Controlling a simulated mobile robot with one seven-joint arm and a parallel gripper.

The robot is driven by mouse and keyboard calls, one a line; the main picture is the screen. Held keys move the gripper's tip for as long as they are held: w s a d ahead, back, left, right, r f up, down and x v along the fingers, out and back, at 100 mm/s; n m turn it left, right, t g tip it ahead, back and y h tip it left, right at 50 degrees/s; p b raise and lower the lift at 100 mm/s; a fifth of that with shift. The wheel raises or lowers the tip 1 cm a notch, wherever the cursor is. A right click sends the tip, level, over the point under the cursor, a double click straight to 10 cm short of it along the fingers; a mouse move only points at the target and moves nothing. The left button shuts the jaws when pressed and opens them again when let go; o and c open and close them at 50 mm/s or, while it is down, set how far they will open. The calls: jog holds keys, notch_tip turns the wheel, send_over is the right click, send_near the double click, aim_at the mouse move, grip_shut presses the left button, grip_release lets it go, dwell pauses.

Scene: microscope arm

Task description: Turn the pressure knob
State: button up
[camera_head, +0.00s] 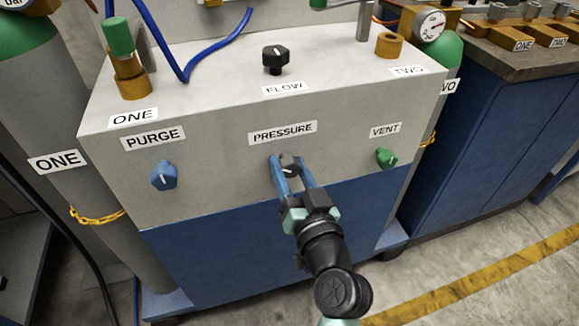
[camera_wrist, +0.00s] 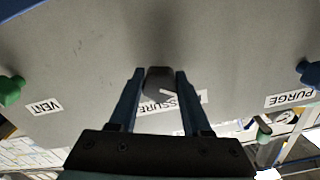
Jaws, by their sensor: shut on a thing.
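The pressure knob (camera_head: 289,163) is dark grey with a white pointer line. It sits on the front panel of the grey and blue cabinet, just below the PRESSURE label (camera_head: 283,133). My gripper (camera_head: 290,170) reaches it from below and in front, its two blue fingers on either side of the knob. In the wrist view my gripper (camera_wrist: 158,82) has the knob (camera_wrist: 158,85) between its fingertips, with the pointer line slanting. The fingers are shut on the knob, and they partly cover the label in the wrist view.
A blue PURGE knob (camera_head: 164,175) is to the left and a green VENT knob (camera_head: 386,158) to the right. A black FLOW knob (camera_head: 275,58) stands on the cabinet top. Gas cylinders flank the cabinet. The floor (camera_head: 490,245) at right is clear.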

grip_shut()
jog(key=shift+m, duration=1)
jog(key=o, duration=1)
grip_release()
jog(key=v, duration=1.3)
